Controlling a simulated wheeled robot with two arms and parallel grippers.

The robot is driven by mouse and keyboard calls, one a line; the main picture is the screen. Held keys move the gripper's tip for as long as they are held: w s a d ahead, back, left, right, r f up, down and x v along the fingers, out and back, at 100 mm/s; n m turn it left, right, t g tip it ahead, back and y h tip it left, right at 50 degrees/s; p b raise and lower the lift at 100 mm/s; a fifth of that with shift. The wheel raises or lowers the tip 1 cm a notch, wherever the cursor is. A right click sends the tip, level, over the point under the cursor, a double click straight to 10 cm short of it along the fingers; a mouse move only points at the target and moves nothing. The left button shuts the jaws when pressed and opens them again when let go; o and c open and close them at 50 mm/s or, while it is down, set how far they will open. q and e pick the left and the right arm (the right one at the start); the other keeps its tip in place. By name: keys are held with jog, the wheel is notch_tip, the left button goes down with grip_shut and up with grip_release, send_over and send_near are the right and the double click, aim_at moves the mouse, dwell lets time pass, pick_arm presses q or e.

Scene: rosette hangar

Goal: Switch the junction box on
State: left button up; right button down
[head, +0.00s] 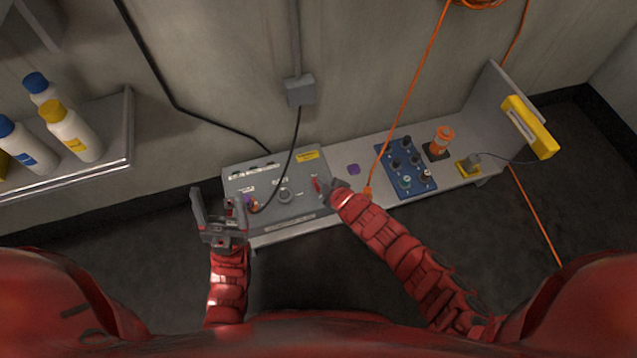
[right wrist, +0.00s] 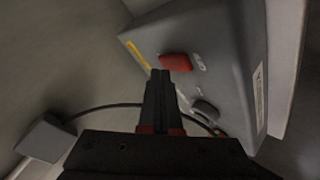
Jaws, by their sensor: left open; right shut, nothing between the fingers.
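The junction box (head: 270,183) is a grey box with a sloped panel on the low bench, left of centre in the head view. A red switch (head: 317,185) sits on its right side. In the right wrist view the red switch (right wrist: 176,62) is just beyond my fingertips; contact cannot be told. A dark knob (right wrist: 206,110) is beside it. My right gripper (head: 336,187) is shut and empty at the box's right edge; its closed fingers (right wrist: 160,75) point at the switch. My left gripper (head: 216,210) is open and empty at the box's left front corner.
A black cable (head: 292,150) hangs from a wall box (head: 300,91) to the panel. Right on the bench (head: 460,177) are a blue knob board (head: 403,168), an orange item (head: 441,139) and a yellow case (head: 530,127). An orange cord (head: 408,97) hangs near my right gripper. Bottles (head: 70,130) stand left.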

jog(key=r+p, duration=0.2)
jog(key=r, duration=0.1)
jog(key=r+p, duration=0.1)
jog(key=shift+s+d+r, duration=0.1)
jog(key=shift+s+r, duration=0.2)
jog(key=shift+r, duration=0.1)
